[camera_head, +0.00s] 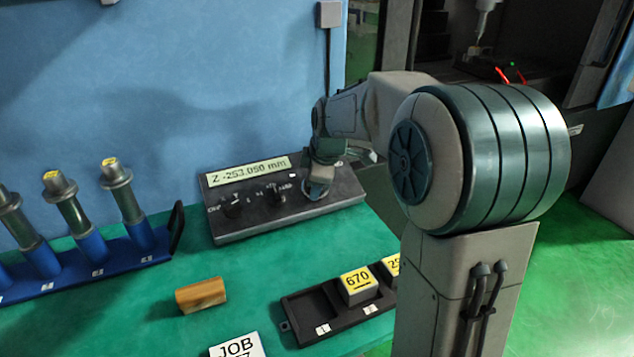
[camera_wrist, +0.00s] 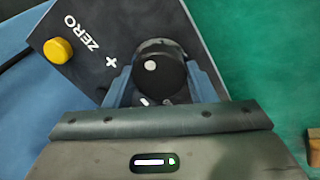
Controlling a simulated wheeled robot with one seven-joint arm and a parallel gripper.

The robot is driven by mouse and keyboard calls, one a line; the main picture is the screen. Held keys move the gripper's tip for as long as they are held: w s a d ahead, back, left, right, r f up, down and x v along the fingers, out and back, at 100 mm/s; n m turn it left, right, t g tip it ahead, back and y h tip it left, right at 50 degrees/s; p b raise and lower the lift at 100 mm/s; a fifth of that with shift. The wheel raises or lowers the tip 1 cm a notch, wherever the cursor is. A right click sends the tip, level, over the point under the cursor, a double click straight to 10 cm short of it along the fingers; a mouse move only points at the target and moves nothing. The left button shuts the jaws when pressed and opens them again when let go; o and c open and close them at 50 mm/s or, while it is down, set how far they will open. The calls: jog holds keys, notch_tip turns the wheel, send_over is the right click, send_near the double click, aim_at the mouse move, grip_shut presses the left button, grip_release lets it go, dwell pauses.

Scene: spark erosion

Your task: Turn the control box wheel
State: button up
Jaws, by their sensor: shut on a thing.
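The control box (camera_head: 290,212) is a dark sloped box on the green bench against the blue wall. Its display reads "Z -253.050 mm". In the wrist view its panel (camera_wrist: 95,75) shows a yellow button, "ZERO" and a plus sign. The black wheel (camera_wrist: 160,75), with a pale round spot on top, sits between the two blue fingers of my gripper (camera_wrist: 162,84). My gripper (camera_head: 318,188) is shut on the wheel at the right end of the box. In the head view the wheel is largely hidden by the gripper.
Two smaller knobs (camera_head: 232,206) sit on the box's left and middle. A blue rack (camera_head: 100,270) with tool holders stands left. A wooden block (camera_head: 201,295), a JOB card (camera_head: 237,346) and a black tray (camera_head: 308,313) with yellow-labelled blocks lie in front.

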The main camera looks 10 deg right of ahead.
jog(key=n, duration=0.4)
jog(key=shift+n+b, duration=0.3)
jog(key=shift+b, duration=0.05)
jog(key=shift+n, duration=1.9)
jog(key=shift+r, duration=0.1)
jog(key=o, duration=1)
jog(key=shift+c, duration=0.2)
jog(key=v, duration=1.3)
jog(key=shift+d+r+p, duration=0.25)
jog(key=shift+r+p, duration=0.1)
jog(key=shift+p, duration=0.05)
jog(key=shift+s, duration=0.1)
